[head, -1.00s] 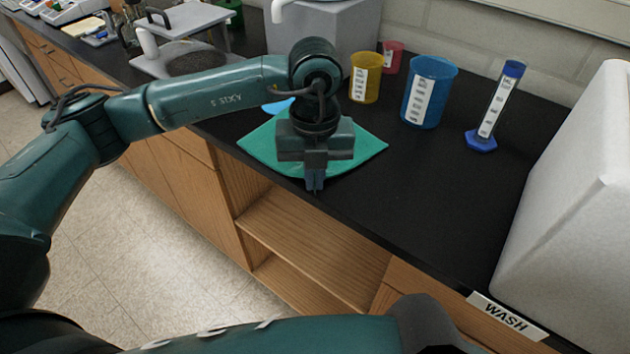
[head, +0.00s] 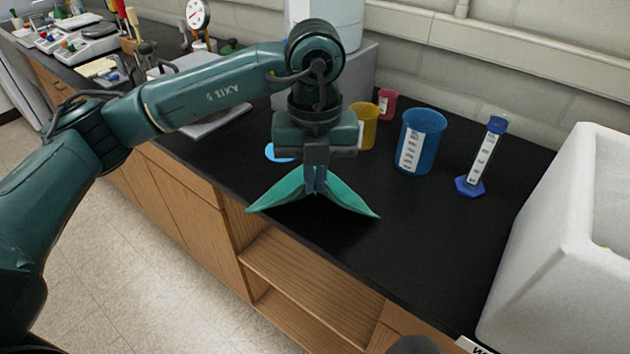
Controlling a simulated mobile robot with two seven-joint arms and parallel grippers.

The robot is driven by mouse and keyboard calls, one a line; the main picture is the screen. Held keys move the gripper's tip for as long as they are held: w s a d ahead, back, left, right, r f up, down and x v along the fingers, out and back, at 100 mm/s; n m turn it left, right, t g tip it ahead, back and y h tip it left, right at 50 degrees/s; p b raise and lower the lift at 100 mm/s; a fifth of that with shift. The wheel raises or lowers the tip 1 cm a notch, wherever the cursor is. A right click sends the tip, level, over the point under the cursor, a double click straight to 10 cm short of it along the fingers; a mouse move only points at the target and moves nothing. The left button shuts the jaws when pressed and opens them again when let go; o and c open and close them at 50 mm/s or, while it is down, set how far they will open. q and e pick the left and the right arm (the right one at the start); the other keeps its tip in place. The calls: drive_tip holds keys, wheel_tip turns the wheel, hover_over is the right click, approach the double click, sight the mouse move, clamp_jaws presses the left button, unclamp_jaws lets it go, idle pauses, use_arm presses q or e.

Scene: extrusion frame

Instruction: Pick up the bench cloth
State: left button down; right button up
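The bench cloth (head: 345,198) is green and hangs in a tent shape from my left gripper (head: 315,190). The gripper points down, with its fingers shut on the middle of the cloth. The cloth's two sides slope down and outward, with the lower corners close to the black benchtop near its front edge. I cannot tell whether the corners still touch the bench. My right gripper is not in view; only a small dark part shows at the bottom edge.
Behind the cloth stand a yellow beaker (head: 368,128), a red beaker (head: 386,104) and a blue beaker (head: 420,143). A measuring cylinder with a blue base (head: 470,187) stands further right. A large white box (head: 545,240) fills the right side. The black benchtop (head: 420,235) between is clear.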

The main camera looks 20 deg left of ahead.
use_arm(q)
wheel_tip(320, 180, up, 26)
drive_tip(key=shift+f, duration=0.25)
idle(0.3)
